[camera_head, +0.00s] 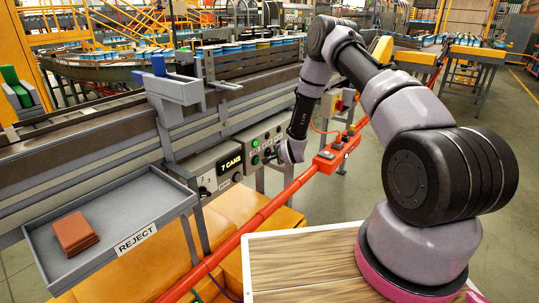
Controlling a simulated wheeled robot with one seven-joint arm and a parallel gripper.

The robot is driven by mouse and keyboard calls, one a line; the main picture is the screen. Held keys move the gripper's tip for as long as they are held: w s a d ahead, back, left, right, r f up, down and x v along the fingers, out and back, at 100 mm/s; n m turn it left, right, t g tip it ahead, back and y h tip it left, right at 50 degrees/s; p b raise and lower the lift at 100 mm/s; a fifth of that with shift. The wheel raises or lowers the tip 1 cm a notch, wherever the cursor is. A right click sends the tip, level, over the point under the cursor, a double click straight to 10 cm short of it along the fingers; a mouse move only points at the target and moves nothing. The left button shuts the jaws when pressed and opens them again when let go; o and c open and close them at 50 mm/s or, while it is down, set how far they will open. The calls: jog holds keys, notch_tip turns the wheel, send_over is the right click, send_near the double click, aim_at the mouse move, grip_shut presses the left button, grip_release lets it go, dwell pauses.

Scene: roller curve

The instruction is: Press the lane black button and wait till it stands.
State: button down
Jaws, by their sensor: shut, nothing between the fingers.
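A grey control box (246,137) on the conveyor's side carries small green buttons or lamps (255,143) and dark controls. I cannot tell which of the small dark controls is the lane black button. My gripper (271,157) is at the front of the control box, small and dark, pointing left at the panel. It is shut and holds nothing that I can see. The wrist partly covers the right part of the panel. I cannot tell whether the fingertips touch a control.
A grey REJECT tray (178,199) with a stack of brown pieces (75,233) is at the lower left. A red rail (265,212) with a red switch box (337,152) runs before the panel. Blue-topped cans (233,48) line the conveyor behind.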

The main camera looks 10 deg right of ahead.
jog(key=shift+w+a, duration=0.25)
jog(key=shift+a, duration=0.05)
dwell(0.8)
dwell(0.3)
jog(key=shift+s+d, duration=0.6)
jog(key=shift+d, duration=0.1)
jog(key=s+d, duration=0.3)
jog(key=shift+s+d, duration=0.2)
jog(key=shift+s, duration=0.05)
dwell(0.6)
